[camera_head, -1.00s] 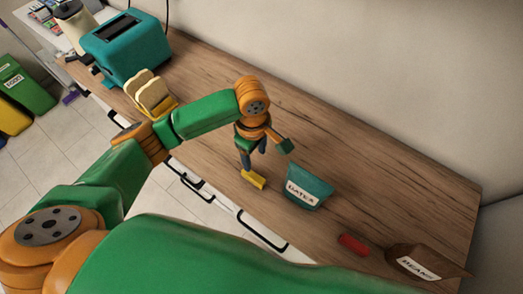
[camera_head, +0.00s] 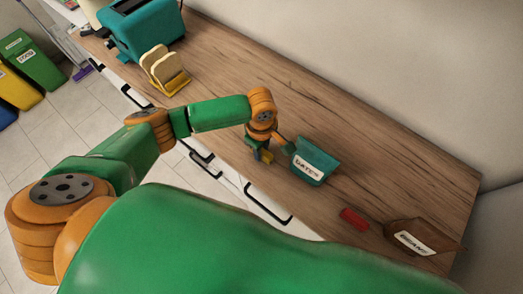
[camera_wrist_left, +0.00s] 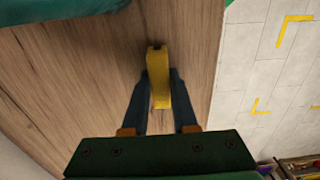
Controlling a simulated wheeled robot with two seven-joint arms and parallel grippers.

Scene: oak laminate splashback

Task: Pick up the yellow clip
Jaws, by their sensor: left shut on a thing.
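The yellow clip (camera_head: 267,157) is on the wooden counter beside the teal DATES container (camera_head: 314,164). My left gripper (camera_head: 262,157) is at the clip and partly hides it. In the left wrist view, the clip (camera_wrist_left: 157,70) stands between the two dark fingers of my left gripper (camera_wrist_left: 160,83), which are shut on it. Its far end sticks out past the fingertips. I cannot tell whether it still touches the counter. My right gripper is not in view.
A red clip (camera_head: 354,219) and a brown BEANS bag (camera_head: 412,239) lie to the right on the counter (camera_head: 330,115). A bread rack (camera_head: 173,85) and a teal toaster (camera_head: 147,32) stand at the back left. The counter's front edge is close to the clip.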

